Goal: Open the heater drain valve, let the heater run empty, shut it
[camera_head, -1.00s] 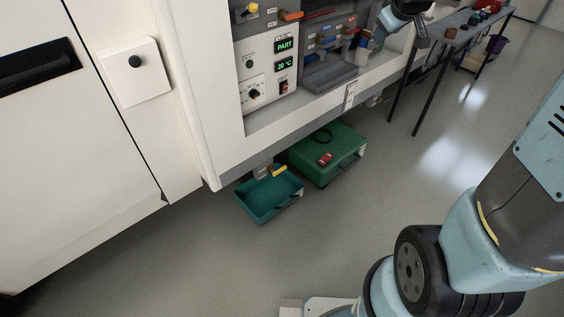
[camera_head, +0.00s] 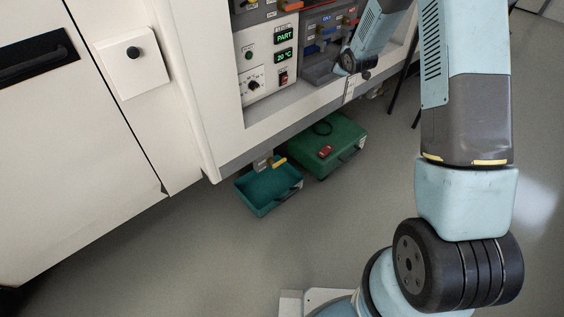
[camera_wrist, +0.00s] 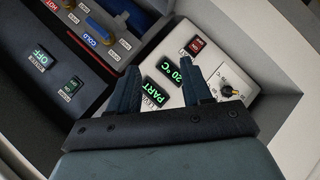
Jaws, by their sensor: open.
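A small valve with a yellow lever (camera_head: 279,162) hangs below the vehicle's lower edge, over the back of a teal open tray (camera_head: 262,196) on the floor. I cannot tell if it is open or shut. The grey heater panel (camera_head: 268,65) shows green displays reading PART (camera_head: 285,35) and 20 °C (camera_head: 284,55). An orange lever (camera_head: 291,7) shows above it at the picture's top edge. My gripper (camera_wrist: 161,78) is open and empty in front of the panel. The displays show between its fingers in the wrist view. In the head view its fingertips are not clearly visible.
A green case (camera_head: 330,145) with a red item on top (camera_head: 325,151) lies right of the tray, under the vehicle's edge. A red switch (camera_wrist: 196,45) and a dial (camera_wrist: 229,91) are beside the displays. The floor in front is clear.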

